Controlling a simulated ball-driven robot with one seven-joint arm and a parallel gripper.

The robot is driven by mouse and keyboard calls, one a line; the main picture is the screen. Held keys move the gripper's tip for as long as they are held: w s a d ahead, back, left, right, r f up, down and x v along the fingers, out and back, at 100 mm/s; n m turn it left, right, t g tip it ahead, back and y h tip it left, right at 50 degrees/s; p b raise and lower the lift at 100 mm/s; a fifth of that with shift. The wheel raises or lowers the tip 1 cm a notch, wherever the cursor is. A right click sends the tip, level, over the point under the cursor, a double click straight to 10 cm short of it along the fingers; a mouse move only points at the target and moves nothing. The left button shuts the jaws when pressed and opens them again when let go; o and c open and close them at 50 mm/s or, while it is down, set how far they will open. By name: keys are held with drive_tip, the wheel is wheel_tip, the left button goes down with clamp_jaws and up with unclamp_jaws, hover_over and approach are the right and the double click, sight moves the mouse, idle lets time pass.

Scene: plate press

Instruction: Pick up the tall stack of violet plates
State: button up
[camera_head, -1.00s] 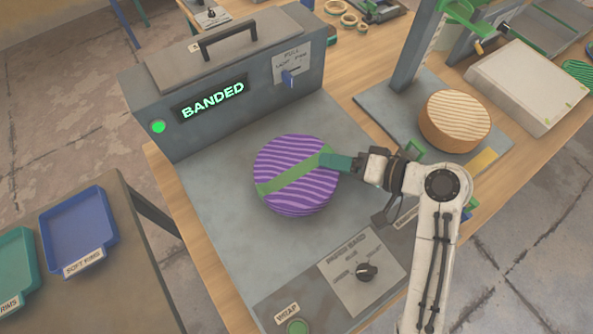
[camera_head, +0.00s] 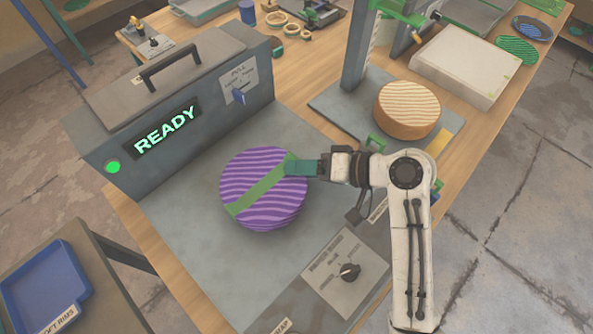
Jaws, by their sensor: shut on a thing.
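The stack of violet plates (camera_head: 262,205) is round with wavy stripes on top, and a green band runs across it. It is over the grey bed of the banding machine (camera_head: 190,232). My gripper (camera_head: 298,168) reaches in from the right and is shut on the stack's right edge, where the green band ends. The far finger and the underside of the stack are hidden. The machine's display reads READY (camera_head: 167,131), with a green light at its left.
A round wooden block with a wavy top (camera_head: 407,108) stands on the press plate (camera_head: 325,103) at the back right. A white slab (camera_head: 466,70) lies behind it. A blue tray (camera_head: 45,285) sits on a side table at lower left. A knob panel (camera_head: 346,272) is in front.

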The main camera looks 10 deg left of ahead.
drive_tip(key=r, duration=0.3)
drive_tip(key=shift+s, duration=0.2)
drive_tip(key=s+d+r+p, duration=0.1)
drive_tip(key=s+d+r, duration=0.1)
drive_tip(key=s+r, duration=0.7)
drive_tip(key=s, duration=0.4)
drive_tip(key=shift+s+d+r+p, duration=0.2)
drive_tip(key=shift+d+p, duration=0.1)
drive_tip(key=shift+p, duration=0.1)
